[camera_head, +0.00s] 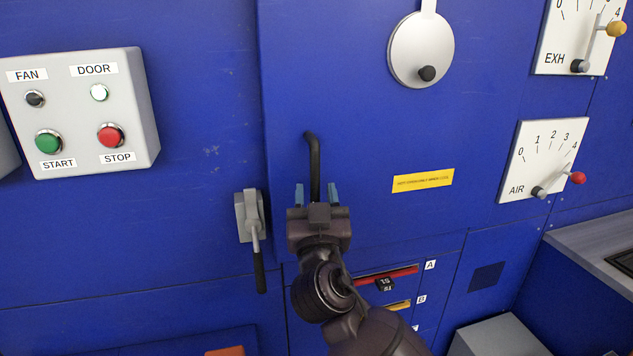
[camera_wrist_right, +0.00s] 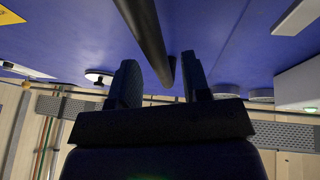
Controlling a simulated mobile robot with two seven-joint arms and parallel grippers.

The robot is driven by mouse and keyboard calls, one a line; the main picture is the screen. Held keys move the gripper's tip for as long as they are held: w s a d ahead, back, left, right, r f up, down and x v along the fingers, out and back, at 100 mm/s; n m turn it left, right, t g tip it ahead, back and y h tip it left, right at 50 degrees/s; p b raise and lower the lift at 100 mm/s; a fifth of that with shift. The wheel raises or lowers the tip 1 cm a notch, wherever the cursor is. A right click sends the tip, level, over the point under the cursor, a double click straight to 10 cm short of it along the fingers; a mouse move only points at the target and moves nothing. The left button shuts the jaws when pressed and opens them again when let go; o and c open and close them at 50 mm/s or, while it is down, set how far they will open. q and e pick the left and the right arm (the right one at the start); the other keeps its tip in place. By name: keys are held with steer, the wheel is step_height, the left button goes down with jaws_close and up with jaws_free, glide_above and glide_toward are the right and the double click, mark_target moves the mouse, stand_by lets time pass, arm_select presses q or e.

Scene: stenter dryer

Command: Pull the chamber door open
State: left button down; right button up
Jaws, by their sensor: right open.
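The blue chamber door (camera_head: 350,100) fills the middle of the head view, with its left edge along a vertical seam. A black bar handle (camera_head: 313,150) stands upright on it and also shows in the wrist view (camera_wrist_right: 147,35). My right gripper (camera_head: 316,194) is open at the handle, one blue finger on each side of the bar. In the wrist view the bar runs between the fingertips (camera_wrist_right: 160,72); I cannot tell whether they touch it. A latch lever (camera_head: 258,230) with a black grip hangs down left of the door edge. My left gripper is not in view.
A control box (camera_head: 100,130) at left has a lit DOOR lamp (camera_head: 99,92), START and STOP buttons. A round grey cover (camera_head: 421,50), a yellow label (camera_head: 423,181), and EXH and AIR dials (camera_head: 545,165) are to the right. Labelled slots (camera_head: 388,275) lie below.

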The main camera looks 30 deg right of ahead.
steer(key=shift+x, duration=1.1)
steer(key=shift+c, duration=0.2)
jaws_close()
